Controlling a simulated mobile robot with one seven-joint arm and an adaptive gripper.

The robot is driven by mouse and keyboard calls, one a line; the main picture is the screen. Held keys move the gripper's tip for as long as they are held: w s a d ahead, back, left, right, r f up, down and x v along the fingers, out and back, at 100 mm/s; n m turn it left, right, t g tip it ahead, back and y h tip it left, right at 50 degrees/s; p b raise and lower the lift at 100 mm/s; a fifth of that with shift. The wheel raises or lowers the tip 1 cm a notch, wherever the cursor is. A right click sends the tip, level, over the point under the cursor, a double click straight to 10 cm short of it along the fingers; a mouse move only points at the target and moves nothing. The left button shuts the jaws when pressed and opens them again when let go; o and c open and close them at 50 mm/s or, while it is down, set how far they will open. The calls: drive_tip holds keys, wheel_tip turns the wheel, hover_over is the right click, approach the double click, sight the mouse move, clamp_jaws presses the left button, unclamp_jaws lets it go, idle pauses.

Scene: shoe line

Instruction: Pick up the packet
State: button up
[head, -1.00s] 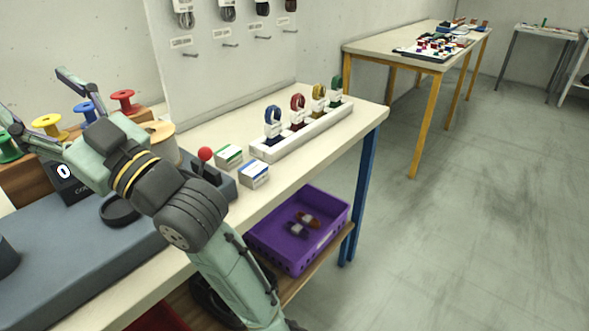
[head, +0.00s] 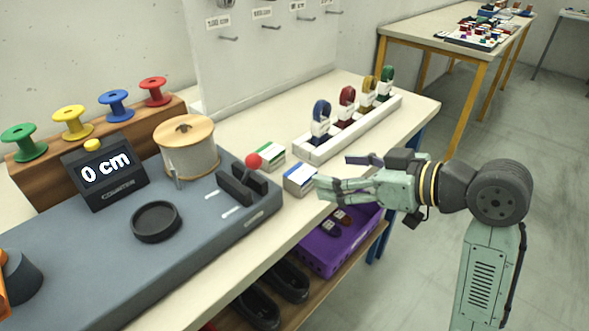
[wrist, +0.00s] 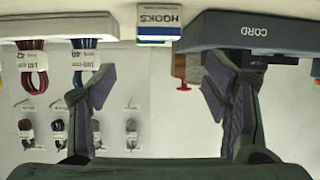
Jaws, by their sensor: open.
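Two small cartons stand on the bench, and I cannot tell for sure which is the packet. The blue-and-white carton (head: 300,179) is nearer the bench's front edge, and the green-and-white carton (head: 271,155) is just behind it. In the wrist view, which looks upside down, a carton marked HOOKS (wrist: 158,20) with a blue band is at the top centre, with a green strip below it. My gripper (head: 336,175) is open and empty, just right of the blue-and-white carton. In the wrist view its spread fingers (wrist: 158,80) point toward the HOOKS carton, with a gap between.
A grey cord machine (head: 110,245) with a red-knobbed lever (head: 253,162) stands left of the cartons. A white rack (head: 345,140) with coloured lace coils stands behind my gripper. A purple crate (head: 330,255) is on the shelf below. Open floor lies right.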

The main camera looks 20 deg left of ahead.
sight(301, 173)
drive_tip(key=p+x, duration=0.1)
drive_tip(key=x, duration=0.4)
drive_tip(key=f+p+x, duration=0.1)
drive_tip(key=x, duration=0.4)
drive_tip(key=shift+f, duration=0.1)
drive_tip(key=shift+c, duration=0.4)
drive_tip(key=c, duration=1.2)
